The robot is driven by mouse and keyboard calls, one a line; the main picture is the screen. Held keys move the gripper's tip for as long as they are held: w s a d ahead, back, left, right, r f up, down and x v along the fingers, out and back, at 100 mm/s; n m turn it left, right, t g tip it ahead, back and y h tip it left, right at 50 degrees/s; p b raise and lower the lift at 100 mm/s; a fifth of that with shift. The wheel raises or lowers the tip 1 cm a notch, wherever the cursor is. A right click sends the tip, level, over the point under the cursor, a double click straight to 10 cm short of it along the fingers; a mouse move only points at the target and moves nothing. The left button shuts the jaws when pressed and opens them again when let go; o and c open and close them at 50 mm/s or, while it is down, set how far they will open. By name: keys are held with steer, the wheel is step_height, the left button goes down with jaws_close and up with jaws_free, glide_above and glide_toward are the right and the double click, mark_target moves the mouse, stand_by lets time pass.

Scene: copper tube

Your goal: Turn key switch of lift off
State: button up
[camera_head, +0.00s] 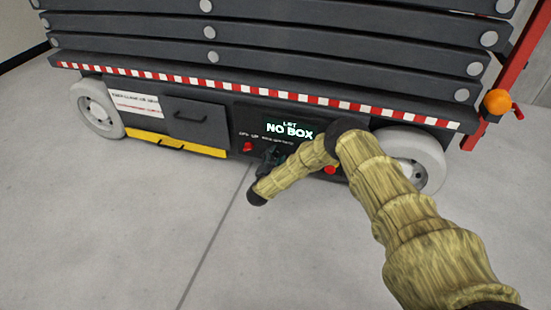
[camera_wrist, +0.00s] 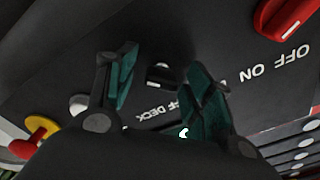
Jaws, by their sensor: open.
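The lift's dark control panel (camera_wrist: 200,30) shows upside down in the wrist view. A small dark switch with a pale marking, seemingly the key switch (camera_wrist: 160,73), sits on it above partly covered lettering ending in "FF DECK". My gripper (camera_wrist: 163,88) is open, with one green-padded finger to each side of this switch in the picture. I cannot tell whether either finger touches it.
A red rotary switch (camera_wrist: 284,19) beside "ON OFF" lettering is at the upper right of the wrist view. A red knob with a yellow base (camera_wrist: 38,132) is at the left. The lift's wheels (camera_head: 97,108) flank the panel; the grey floor (camera_head: 110,220) in front is clear.

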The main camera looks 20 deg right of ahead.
steer(key=shift+w+d, duration=0.1)
steer(key=shift+w, duration=0.1)
steer(key=c, duration=1)
steer(key=shift+r+n, duration=0.1)
steer(key=shift+n, duration=0.2)
steer(key=n+p, duration=0.2)
steer(key=n, duration=0.1)
steer(key=n+p, duration=0.1)
steer(key=n, duration=0.4)
